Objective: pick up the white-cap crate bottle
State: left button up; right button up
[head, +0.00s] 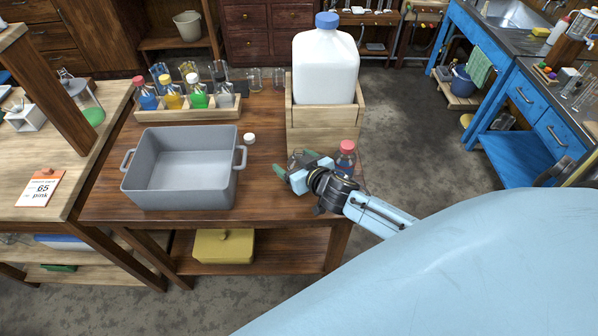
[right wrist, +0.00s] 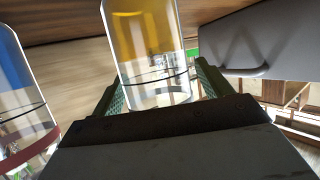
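My right gripper (head: 296,167) is low over the right part of the brown table. In the right wrist view, which is upside down, a clear bottle with amber liquid (right wrist: 150,45) stands between its two fingers, with a narrow gap at the sides. The fingers look open; this bottle's cap is hidden, so I cannot tell its colour. A red-capped bottle with blue liquid (head: 345,158) stands just right of the gripper and also shows in the right wrist view (right wrist: 18,85). A pale-capped bottle with green liquid (head: 198,97) stands in the wooden rack (head: 188,115). My left gripper is out of view.
A grey tub (head: 180,195) stands left of the gripper, with a small loose white cap (head: 249,138) beside it. A wooden box (head: 322,120) holding a large white jug (head: 325,65) stands close behind the gripper. Bare tabletop lies between tub and gripper.

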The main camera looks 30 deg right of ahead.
jog(key=c, duration=1.1)
jog(key=shift+r, duration=0.15)
jog(key=shift+c, duration=0.2)
jog(key=shift+r+p, duration=1.2)
jog(key=shift+r, duration=3.5)
notch_tip(320, 180, up, 6)
jog(key=p, duration=0.5)
jog(key=shift+f, duration=0.25)
